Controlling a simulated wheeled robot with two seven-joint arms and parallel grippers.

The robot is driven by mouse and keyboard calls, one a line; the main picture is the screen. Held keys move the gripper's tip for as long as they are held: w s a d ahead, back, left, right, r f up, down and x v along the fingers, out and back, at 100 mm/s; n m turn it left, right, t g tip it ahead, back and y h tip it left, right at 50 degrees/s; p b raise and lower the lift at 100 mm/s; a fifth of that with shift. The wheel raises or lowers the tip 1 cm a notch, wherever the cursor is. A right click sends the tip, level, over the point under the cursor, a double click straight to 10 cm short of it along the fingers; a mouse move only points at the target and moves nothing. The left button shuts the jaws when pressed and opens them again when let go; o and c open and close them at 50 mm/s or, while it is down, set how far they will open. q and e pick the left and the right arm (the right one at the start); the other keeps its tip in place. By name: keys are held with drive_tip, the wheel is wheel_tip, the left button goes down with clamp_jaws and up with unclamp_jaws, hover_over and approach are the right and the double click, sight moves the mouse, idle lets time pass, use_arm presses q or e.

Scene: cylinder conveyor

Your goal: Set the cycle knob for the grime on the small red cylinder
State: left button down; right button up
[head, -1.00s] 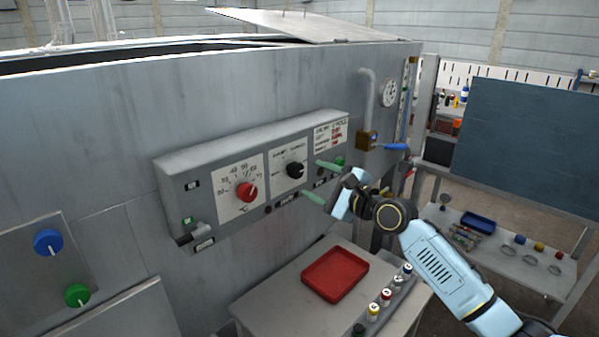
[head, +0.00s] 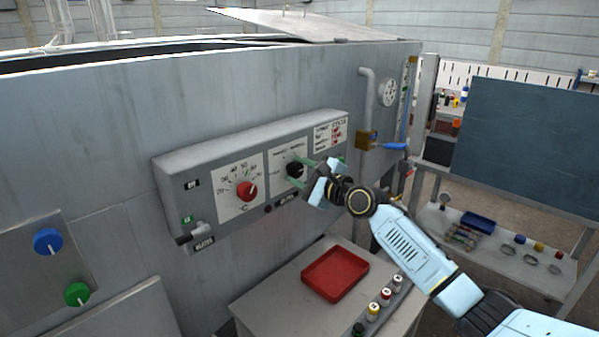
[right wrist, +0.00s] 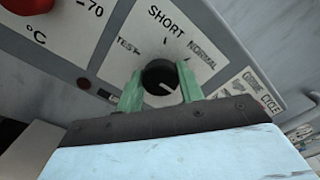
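The black cycle knob (head: 296,169) is on the grey control panel, on a white dial. In the right wrist view the knob (right wrist: 158,74) has a white pointer mark toward the lower right; TEST, SHORT and NORMAL labels show around it. My right gripper (head: 297,170) has its green fingers on either side of the knob; the fingers (right wrist: 160,88) look spread, and contact is unclear. A grime-cycle chart (head: 330,134) is right of the dial, too small to read. A small red piece (head: 557,253) sits on the right shelf; whether it is the task's cylinder is unclear. My left gripper is out of view.
A red temperature knob (head: 246,191) is left of the cycle dial. Below, a table holds an empty red tray (head: 335,274) and a row of capped bottles (head: 386,296). A pipe with a blue-handled valve (head: 395,147) is right of the panel.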

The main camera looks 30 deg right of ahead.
drive_tip(key=c, duration=0.4)
drive_tip(key=shift+c, duration=0.2)
drive_tip(key=shift+n, duration=0.3)
drive_tip(key=n+b, duration=0.1)
drive_tip(key=n, duration=0.1)
drive_tip(key=shift+f+n, duration=0.1)
drive_tip(key=shift+n, duration=0.2)
drive_tip(key=n+b, duration=0.1)
drive_tip(key=n, duration=0.2)
drive_tip(key=shift+n, duration=0.3)
drive_tip(key=n+b, duration=0.2)
drive_tip(key=n, duration=0.4)
drive_tip(key=shift+n, duration=0.3)
drive_tip(key=n+b, duration=0.1)
drive_tip(key=n, duration=0.9)
drive_tip(key=shift+d, duration=0.1)
drive_tip(key=shift+n, duration=0.3)
